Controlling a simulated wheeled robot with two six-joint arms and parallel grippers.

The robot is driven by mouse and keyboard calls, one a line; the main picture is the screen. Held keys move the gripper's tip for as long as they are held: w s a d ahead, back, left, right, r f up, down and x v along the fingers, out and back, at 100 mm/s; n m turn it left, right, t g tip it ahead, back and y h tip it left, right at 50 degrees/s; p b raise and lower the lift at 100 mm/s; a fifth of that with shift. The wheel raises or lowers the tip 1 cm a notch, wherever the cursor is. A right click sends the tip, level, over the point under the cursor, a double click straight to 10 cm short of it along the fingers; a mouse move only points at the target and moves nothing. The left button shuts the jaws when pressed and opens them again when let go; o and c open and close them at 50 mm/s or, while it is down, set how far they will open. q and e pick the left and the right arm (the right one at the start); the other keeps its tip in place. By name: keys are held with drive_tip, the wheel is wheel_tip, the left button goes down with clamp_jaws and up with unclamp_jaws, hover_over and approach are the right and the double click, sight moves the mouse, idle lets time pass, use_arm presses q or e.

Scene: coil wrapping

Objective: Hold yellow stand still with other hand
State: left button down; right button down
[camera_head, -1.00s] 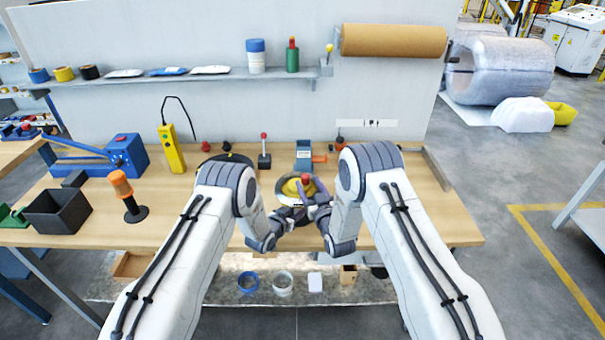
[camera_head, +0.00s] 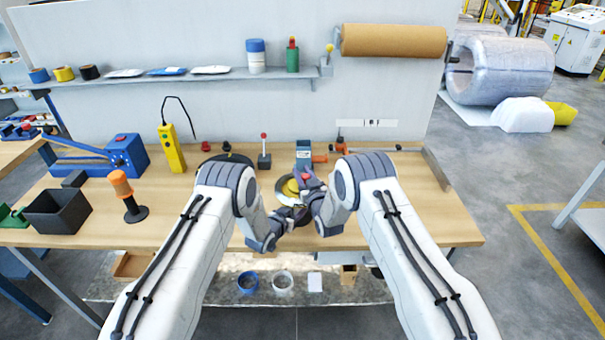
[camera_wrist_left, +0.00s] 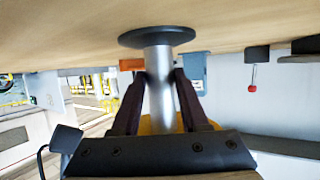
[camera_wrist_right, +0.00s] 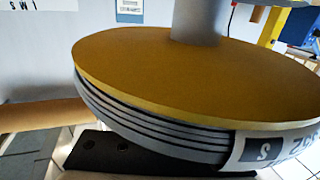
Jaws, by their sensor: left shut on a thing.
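The yellow stand (camera_head: 291,187) is on the workbench in front of me, partly hidden by my grippers in the head view. In the left wrist view its silver post (camera_wrist_left: 159,85) and round black base (camera_wrist_left: 157,37) show, with the base at the top of the picture. My left gripper (camera_head: 290,213) is shut on the post, one finger on each side. In the right wrist view the stand's wide yellow disc (camera_wrist_right: 190,80) fills the picture, with a grey banded coil (camera_wrist_right: 150,133) along its edge. My right gripper (camera_head: 308,187) is at the stand's right side; its fingertips are hidden.
A blue device (camera_head: 304,154) and a red-knobbed lever (camera_head: 264,152) stand behind the stand. An orange-handled tool (camera_head: 126,194) and black bin (camera_head: 56,211) are on the left. The bench (camera_head: 420,220) is clear on the right.

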drive_tip(key=shift+n+y, duration=0.3)
drive_tip(key=shift+y, duration=0.1)
drive_tip(key=n+g+y, duration=0.1)
drive_tip(key=y, duration=0.1)
drive_tip(key=n+g+y, duration=0.2)
drive_tip(key=a+n+g+y, duration=0.1)
drive_tip(key=y, duration=0.1)
drive_tip(key=shift+s+r+n, duration=0.1)
drive_tip(key=shift+s+n, duration=0.2)
drive_tip(key=shift+n, duration=0.1)
drive_tip(key=n+g+y, duration=0.1)
drive_tip(key=g, duration=0.1)
drive_tip(key=n+g+y, duration=0.2)
drive_tip(key=s+n+g+y, duration=0.1)
drive_tip(key=g, duration=0.1)
drive_tip(key=shift+a+n, duration=0.3)
drive_tip(key=shift+a, duration=0.1)
drive_tip(key=shift+n+g+y, duration=0.3)
drive_tip(key=shift+g, duration=0.2)
drive_tip(key=shift+s+g, duration=0.2)
drive_tip(key=shift+g, duration=0.3)
drive_tip(key=c, duration=0.6)
unclamp_jaws()
drive_tip(key=shift+a, duration=0.1)
drive_tip(key=v, duration=1.2)
